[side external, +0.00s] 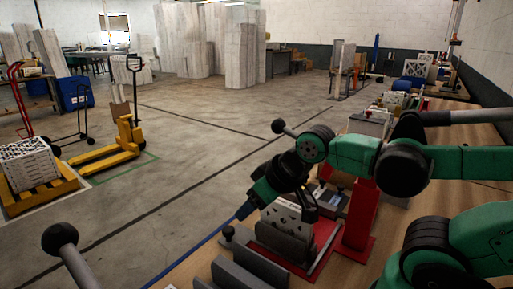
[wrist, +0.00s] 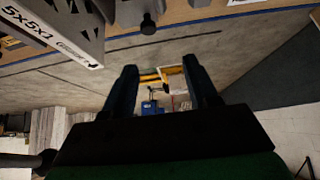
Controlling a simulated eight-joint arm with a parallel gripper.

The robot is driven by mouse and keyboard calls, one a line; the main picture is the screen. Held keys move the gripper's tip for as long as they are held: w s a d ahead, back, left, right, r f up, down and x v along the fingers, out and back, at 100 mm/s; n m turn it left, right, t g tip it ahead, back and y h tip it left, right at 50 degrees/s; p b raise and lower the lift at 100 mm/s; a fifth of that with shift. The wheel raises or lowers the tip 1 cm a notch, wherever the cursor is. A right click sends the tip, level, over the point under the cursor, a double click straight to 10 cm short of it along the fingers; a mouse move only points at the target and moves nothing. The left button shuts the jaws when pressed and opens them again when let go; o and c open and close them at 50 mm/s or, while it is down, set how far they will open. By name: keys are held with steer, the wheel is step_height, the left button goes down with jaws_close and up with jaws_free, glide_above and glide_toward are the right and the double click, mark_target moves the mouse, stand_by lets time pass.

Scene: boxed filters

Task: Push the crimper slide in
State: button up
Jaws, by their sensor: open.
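The crimper appears to be the red base (side external: 326,240) with a red upright (side external: 359,214) on the bench. A grey metal piece (side external: 287,237) stands on it. A black round knob (side external: 228,232) sticks out at the left of this piece; the knob also shows at the top of the wrist view (wrist: 148,24). Which part is the slide is not clear.
A grey part labelled "5x5x1" (wrist: 52,32) is at the wrist view's upper left. Grey upright plates (side external: 250,268) stand in front of the crimper. The bench's blue left edge (side external: 190,258) is close. Beyond it is open floor with a yellow pallet jack (side external: 112,152).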

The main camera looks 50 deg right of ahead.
steer(key=shift+o, duration=1.1)
steer(key=m+g, duration=0.7)
steer(key=m, duration=0.2)
glide_above(228, 228)
step_height(228, 228, down, 5)
steer(key=shift+s+a, duration=0.1)
steer(key=shift+s, duration=0.05)
steer(key=shift+f, duration=3.1)
steer(key=shift+c, duration=0.2)
jaws_close()
